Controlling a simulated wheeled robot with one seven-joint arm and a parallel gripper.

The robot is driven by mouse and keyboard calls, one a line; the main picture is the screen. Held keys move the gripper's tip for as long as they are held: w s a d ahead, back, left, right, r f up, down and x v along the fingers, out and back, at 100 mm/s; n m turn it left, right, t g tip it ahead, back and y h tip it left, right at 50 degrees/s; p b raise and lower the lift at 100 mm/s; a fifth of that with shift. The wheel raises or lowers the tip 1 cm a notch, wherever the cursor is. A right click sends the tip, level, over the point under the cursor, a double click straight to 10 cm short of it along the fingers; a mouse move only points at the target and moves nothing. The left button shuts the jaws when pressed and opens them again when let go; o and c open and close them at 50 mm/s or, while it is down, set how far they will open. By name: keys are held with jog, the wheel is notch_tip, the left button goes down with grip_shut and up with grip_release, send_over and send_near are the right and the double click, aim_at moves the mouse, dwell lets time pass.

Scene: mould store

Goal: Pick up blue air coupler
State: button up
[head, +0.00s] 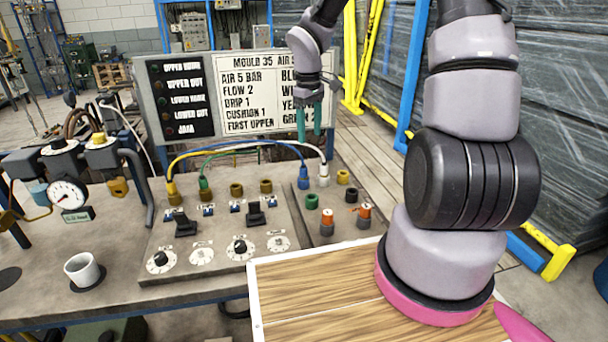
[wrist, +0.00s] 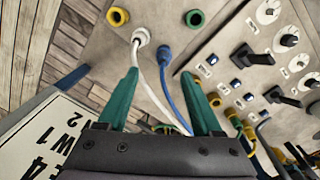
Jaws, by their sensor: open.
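The blue air coupler (head: 303,179) stands on the bench panel, on a blue hose that arches to the left. It also shows in the wrist view (wrist: 164,54), just beyond the fingertips. The white coupler (head: 323,175) with its white hose stands close beside it. My gripper (head: 309,132), with teal fingers, is open above the two couplers in the head view. In the wrist view its fingertips (wrist: 160,75) are apart, with the white and blue hoses visible between them. It touches neither coupler as far as I can see.
A mould sign board (head: 232,95) stands behind the hoses. Yellow (head: 173,194) and green (head: 204,191) couplers stand at the left. Knobs, switches and a loose-looking yellow ring (head: 343,177) surround the spot. A white cup (head: 83,268) stands at the front left.

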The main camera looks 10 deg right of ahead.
aim_at(303, 165)
jog(key=shift+n, duration=0.5)
jog(key=f, duration=0.2)
jog(key=a+f, duration=0.1)
jog(key=f, duration=0.2)
jog(key=w+f, duration=0.1)
jog(key=f, duration=0.1)
jog(key=shift+a+f, duration=0.15)
jog(key=shift+w+f, duration=0.15)
jog(key=shift+f, duration=1.4)
jog(key=shift+w+f, duration=0.1)
jog(key=shift+f, duration=1.45)
jog(key=shift+c, duration=0.4)
grip_shut()
